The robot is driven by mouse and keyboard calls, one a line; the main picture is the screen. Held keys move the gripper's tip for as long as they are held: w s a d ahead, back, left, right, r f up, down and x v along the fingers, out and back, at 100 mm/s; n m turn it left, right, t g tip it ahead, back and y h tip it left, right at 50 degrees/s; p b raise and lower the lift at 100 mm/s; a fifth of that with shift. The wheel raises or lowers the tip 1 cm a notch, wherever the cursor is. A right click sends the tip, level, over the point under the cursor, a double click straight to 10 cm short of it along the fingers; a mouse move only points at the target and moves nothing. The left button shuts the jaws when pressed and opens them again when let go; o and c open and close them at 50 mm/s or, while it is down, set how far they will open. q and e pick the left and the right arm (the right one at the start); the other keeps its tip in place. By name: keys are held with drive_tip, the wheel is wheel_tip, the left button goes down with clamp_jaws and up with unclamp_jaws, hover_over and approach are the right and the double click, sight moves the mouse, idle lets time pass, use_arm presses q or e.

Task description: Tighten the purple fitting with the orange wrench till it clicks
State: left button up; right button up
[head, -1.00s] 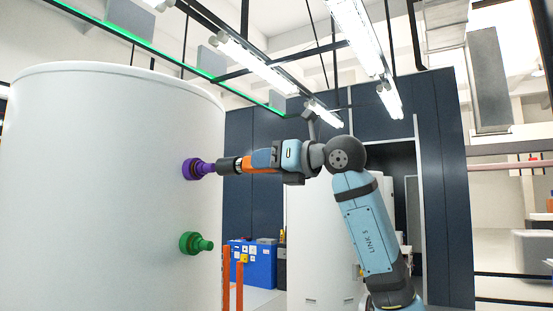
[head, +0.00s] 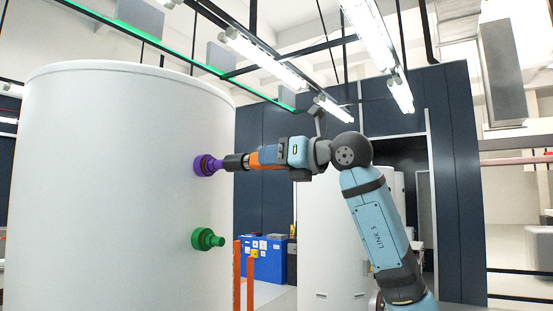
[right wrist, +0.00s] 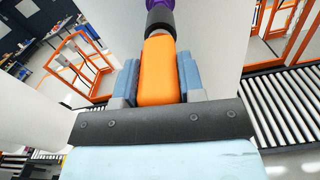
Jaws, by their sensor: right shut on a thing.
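The purple fitting (head: 207,165) sticks out from the side of a large white tank (head: 110,200). It also shows at the top of the right wrist view (right wrist: 160,5). The orange wrench (head: 254,159) has a black socket end, which meets the fitting in line with it. My right gripper (head: 272,155) is shut on the orange body of the wrench, which also shows between the fingers in the right wrist view (right wrist: 158,72). The socket hides the tip of the fitting. My left gripper is not in view.
A green fitting (head: 207,239) sits lower on the same tank. Orange posts (head: 243,275) and a blue box (head: 264,258) stand behind, right of the tank. A roller conveyor (right wrist: 290,105) shows in the right wrist view. Lights and rails hang overhead.

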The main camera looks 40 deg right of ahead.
sight(254, 162)
drive_tip(key=shift+p+x, duration=0.85)
drive_tip(key=shift+x, duration=1.9)
drive_tip(key=shift+m, duration=0.3)
drive_tip(key=m+b, duration=0.1)
drive_tip(key=m, duration=0.2)
drive_tip(key=shift+f, duration=0.15)
drive_tip(key=m+b, duration=0.1)
drive_tip(key=m, duration=0.5)
drive_tip(key=shift+m, duration=0.4)
drive_tip(key=m+b, duration=0.1)
drive_tip(key=m, duration=1)
drive_tip(key=shift+d, duration=0.1)
